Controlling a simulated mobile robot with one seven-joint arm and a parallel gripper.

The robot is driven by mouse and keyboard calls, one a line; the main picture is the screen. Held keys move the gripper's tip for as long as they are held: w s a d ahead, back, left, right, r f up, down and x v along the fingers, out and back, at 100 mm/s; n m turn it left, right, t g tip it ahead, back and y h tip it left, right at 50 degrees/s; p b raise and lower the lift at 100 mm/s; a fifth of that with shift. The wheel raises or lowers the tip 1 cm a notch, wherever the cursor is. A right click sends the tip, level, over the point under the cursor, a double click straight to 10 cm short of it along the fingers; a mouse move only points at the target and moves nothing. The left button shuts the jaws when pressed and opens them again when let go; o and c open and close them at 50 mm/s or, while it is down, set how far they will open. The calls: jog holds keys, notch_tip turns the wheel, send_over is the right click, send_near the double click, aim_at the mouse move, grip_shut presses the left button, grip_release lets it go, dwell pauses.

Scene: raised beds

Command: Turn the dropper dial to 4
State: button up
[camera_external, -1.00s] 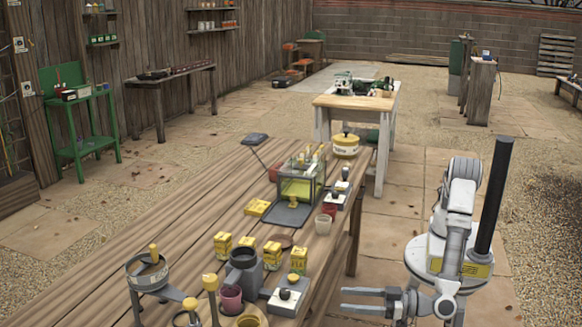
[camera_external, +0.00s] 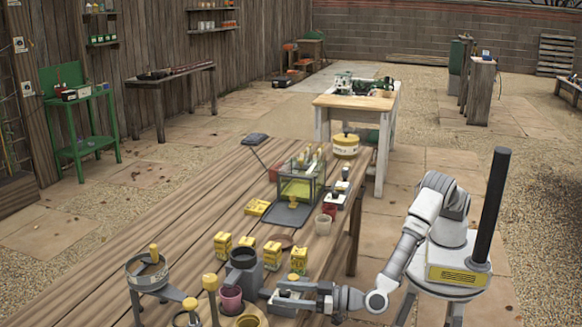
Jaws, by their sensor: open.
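I cannot tell for certain which part is the dropper dial; no number can be read at this size. A small light grey box (camera_external: 290,283) with a yellow-topped knob stands at the table's right edge, and my gripper covers much of it. My gripper (camera_external: 268,299) is open, with its fingers pointing left across this box, close to the maroon cup (camera_external: 231,299). I cannot tell whether the fingers touch anything. A grey device with a dark round opening (camera_external: 243,257) stands just behind.
Several yellow seed boxes (camera_external: 272,255) stand behind the gripper. A sieve-like pan on a stand (camera_external: 148,272) is at the left. A clear case with yellow contents (camera_external: 297,190) stands farther back. The left of the wooden table (camera_external: 150,225) is largely clear.

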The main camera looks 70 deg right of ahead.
jog(key=shift+w, duration=0.1)
grip_shut()
dwell(0.3)
jog(key=shift+a+r+m+h+p, duration=0.1)
jog(key=shift+m+h+p, duration=0.7)
jog(key=shift+h, duration=0.4)
jog(key=shift+m+h, duration=1.1)
jog(key=shift+h, duration=1)
jog(key=shift+m+h, duration=0.4)
jog(key=shift+m, duration=0.1)
grip_release()
